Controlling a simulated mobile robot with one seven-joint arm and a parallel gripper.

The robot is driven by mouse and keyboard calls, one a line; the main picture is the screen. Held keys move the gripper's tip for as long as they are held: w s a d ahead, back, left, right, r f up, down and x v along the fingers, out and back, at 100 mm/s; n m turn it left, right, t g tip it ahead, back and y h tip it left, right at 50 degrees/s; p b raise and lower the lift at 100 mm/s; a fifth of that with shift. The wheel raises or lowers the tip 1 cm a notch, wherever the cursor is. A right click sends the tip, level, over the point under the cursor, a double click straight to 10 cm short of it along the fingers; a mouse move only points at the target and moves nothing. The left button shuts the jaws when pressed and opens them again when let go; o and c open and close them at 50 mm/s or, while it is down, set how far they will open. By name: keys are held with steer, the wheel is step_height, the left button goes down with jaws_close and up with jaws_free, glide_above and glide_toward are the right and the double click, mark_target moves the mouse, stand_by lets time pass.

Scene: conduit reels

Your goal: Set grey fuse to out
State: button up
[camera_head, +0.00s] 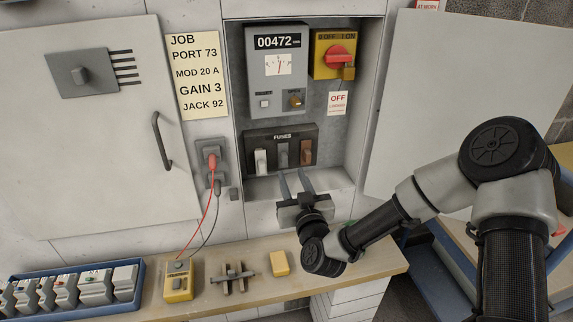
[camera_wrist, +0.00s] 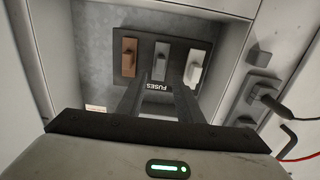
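The grey fuse (camera_head: 282,156) is the middle one of three in the black FUSES block (camera_head: 281,135), between a white fuse (camera_head: 261,161) and a brown fuse (camera_head: 306,152). In the wrist view, which is upside down, the grey fuse (camera_wrist: 160,61) is again in the middle, with the brown fuse (camera_wrist: 128,58) left and the white fuse (camera_wrist: 195,68) right. My gripper (camera_head: 291,171) is open and empty just below the block, its two fingers apart and pointing up at it. The fingers also show in the wrist view (camera_wrist: 158,86), short of the grey fuse.
The open cabinet has a meter box (camera_head: 276,100), a yellow switch with a red knob (camera_head: 335,57) and side walls around the fuses. Red and black leads run from a socket (camera_head: 210,155) to a yellow tester (camera_head: 178,285). A wooden bench (camera_head: 345,275) lies below.

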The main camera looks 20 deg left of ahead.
mark_target(285, 161)
steer(key=b+x, duration=0.1)
steer(key=x, duration=0.7)
steer(key=shift+s, duration=0.1)
steer(key=shift+c, duration=0.5)
jaws_close()
